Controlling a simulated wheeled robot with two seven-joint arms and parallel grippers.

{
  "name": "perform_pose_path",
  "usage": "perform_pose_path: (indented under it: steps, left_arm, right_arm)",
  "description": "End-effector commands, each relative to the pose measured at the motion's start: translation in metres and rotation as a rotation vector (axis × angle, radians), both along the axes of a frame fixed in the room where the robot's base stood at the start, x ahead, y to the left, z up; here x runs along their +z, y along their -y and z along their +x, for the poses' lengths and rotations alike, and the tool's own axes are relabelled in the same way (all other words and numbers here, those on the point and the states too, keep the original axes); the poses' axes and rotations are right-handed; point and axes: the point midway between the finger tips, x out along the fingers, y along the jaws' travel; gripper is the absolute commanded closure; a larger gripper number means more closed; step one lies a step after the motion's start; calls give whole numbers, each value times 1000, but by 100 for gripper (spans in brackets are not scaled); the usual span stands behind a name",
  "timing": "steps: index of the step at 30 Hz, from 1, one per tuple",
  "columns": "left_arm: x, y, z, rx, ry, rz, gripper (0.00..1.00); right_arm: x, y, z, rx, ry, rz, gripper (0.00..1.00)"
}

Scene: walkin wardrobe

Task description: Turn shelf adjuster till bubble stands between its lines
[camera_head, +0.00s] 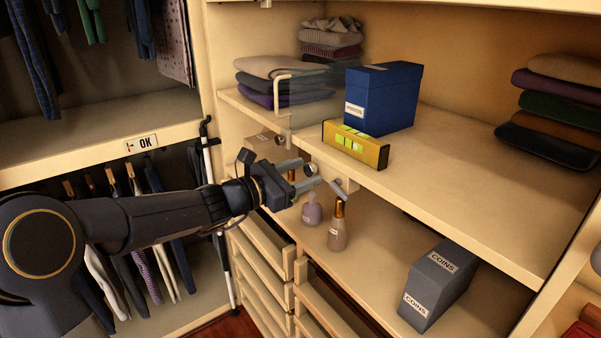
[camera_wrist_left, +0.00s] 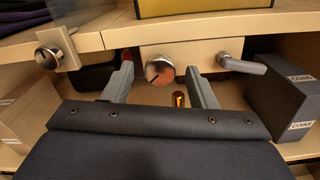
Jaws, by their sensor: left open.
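The shelf adjuster is a round coppery knob with a dark slot on a pale block under the shelf's front edge, clear in the wrist view (camera_wrist_left: 160,72). In the head view it is small and partly hidden by my fingers. My left gripper (camera_head: 313,175) is open, its two fingers on either side of the knob in the wrist view (camera_wrist_left: 160,66); I cannot tell whether they touch it. A yellow level (camera_head: 372,155) with a bright green vial stands on the shelf (camera_head: 440,180) above. The bubble's place against the lines is too small to tell. My right gripper is out of view.
A grey lever (camera_wrist_left: 243,64) sits right of the knob. A clear panel with a round knob (camera_wrist_left: 47,57) is at left. A blue box (camera_head: 385,98) stands behind the level.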

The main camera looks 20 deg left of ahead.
Motion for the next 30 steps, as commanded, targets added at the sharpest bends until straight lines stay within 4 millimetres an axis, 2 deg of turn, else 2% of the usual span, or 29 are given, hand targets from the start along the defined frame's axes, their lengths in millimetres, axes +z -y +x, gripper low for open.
perform_pose_path:
  steps: [1, 9, 12, 16, 24, 30]
  left_arm:
    - [0, 0, 0, 0, 0, 0, 48]
    - [0, 0, 0, 0, 0, 0, 83]
    - [0, 0, 0, 0, 0, 0, 93]
    - [-3, 0, 0, -1, 17, 20, 93]
    - [-9, 0, -1, 0, 170, 210, 93]
    - [-5, 0, 0, 0, 262, 332, 93]
  right_arm:
    - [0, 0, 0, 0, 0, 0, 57]
    - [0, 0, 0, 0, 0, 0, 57]
    - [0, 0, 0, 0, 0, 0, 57]
    - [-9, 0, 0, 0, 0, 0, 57]
    - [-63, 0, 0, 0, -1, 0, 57]
    - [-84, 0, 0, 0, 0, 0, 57]
